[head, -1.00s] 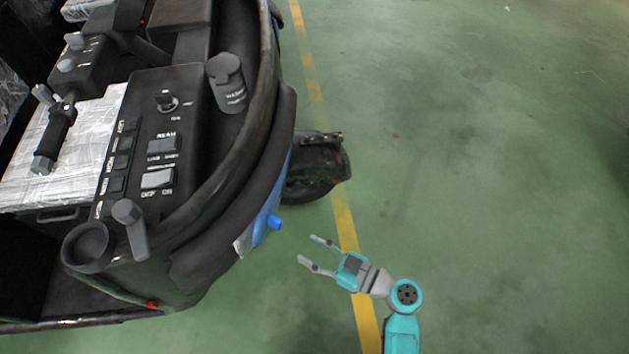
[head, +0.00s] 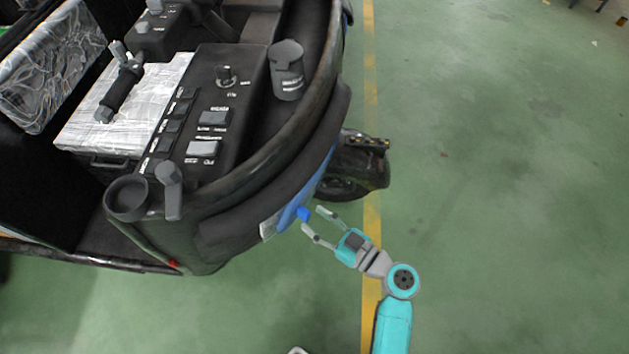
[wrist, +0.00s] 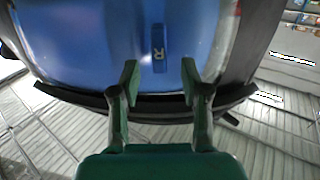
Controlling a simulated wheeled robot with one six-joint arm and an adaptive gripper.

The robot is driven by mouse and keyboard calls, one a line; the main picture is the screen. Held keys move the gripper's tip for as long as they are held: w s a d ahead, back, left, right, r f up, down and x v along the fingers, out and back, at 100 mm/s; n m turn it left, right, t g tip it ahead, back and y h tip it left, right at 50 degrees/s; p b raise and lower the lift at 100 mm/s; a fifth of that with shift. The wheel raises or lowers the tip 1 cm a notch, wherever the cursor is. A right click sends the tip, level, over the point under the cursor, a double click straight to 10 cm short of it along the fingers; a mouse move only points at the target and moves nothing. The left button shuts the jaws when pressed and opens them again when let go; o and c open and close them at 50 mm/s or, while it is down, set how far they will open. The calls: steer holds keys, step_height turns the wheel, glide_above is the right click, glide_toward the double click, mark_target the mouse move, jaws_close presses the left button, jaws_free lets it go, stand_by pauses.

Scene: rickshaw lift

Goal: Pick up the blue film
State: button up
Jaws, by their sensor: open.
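The blue film (head: 290,213) covers part of the rickshaw's curved front side in the head view. A small blue tab (head: 303,213) sticks out from it. In the wrist view the film (wrist: 90,45) fills the upper middle, and the tab (wrist: 159,48), marked with an R, stands upright in the centre. My gripper (head: 315,220) is open and empty, its fingertips close to the tab in the head view. In the wrist view my gripper (wrist: 160,78) has one finger on each side below the tab. I cannot tell whether either finger touches it.
The dark rickshaw body (head: 225,240) with its control panel (head: 205,120) fills the left. A wheel (head: 350,170) juts out behind the film. Green floor (head: 500,200) with a yellow line (head: 371,100) lies clear to the right.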

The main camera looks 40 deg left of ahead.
mark_target(310, 216)
steer(key=a, duration=0.3)
steer(key=shift+a, duration=0.15)
jaws_close()
steer(key=shift+r, duration=0.1)
steer(key=shift+w+d+r, duration=0.1)
steer(key=shift+d+r, duration=0.2)
steer(key=shift+d, duration=0.1)
steer(key=d+r, duration=0.3)
steer(key=d, duration=0.7)
steer(key=d+r, duration=0.4)
steer(key=d, duration=0.6)
steer(key=shift+s+d+r, duration=0.15)
steer(key=shift+s, duration=0.1)
